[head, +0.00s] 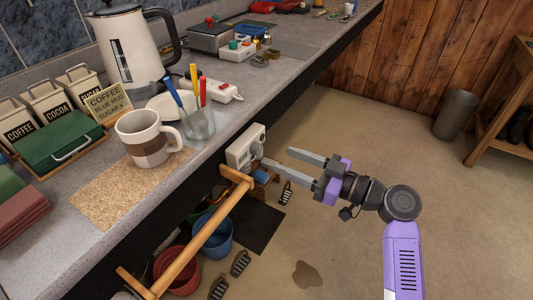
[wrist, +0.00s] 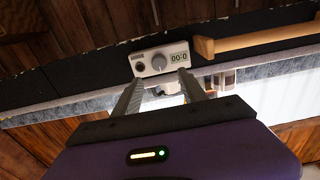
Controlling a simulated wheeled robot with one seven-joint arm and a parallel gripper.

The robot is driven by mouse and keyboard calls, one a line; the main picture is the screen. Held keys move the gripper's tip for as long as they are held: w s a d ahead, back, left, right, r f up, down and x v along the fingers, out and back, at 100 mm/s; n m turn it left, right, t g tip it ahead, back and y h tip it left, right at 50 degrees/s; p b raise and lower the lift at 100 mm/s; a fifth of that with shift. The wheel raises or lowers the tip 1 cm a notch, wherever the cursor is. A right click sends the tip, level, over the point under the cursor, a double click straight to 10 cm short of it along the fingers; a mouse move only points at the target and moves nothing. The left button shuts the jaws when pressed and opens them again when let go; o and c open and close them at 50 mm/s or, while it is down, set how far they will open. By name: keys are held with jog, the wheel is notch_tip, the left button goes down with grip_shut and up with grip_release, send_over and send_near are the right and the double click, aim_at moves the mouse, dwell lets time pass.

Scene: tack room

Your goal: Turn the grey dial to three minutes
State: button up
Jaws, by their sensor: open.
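A small white timer box (head: 246,147) is fixed at the front edge of the counter in the head view. In the wrist view the timer box (wrist: 145,52) shows its face, with a grey dial (wrist: 159,62) in the middle, a dark round part to the left and a small display reading about 00:0 to the right. The dial (head: 256,150) also shows in the head view, side-on. My gripper (head: 277,159) is open, its two fingers pointing at the timer. In the wrist view the gripper (wrist: 158,85) has its fingertips apart, just short of the box, with the dial between them; contact cannot be told.
A wooden rail (head: 205,238) sticks out along the counter front beside the timer. Buckets (head: 213,236) are below.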

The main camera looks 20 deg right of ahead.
aim_at(260, 149)
jog(key=x, duration=0.7)
jog(key=shift+w+a+p, duration=0.1)
jog(key=shift+p, duration=0.2)
grip_shut()
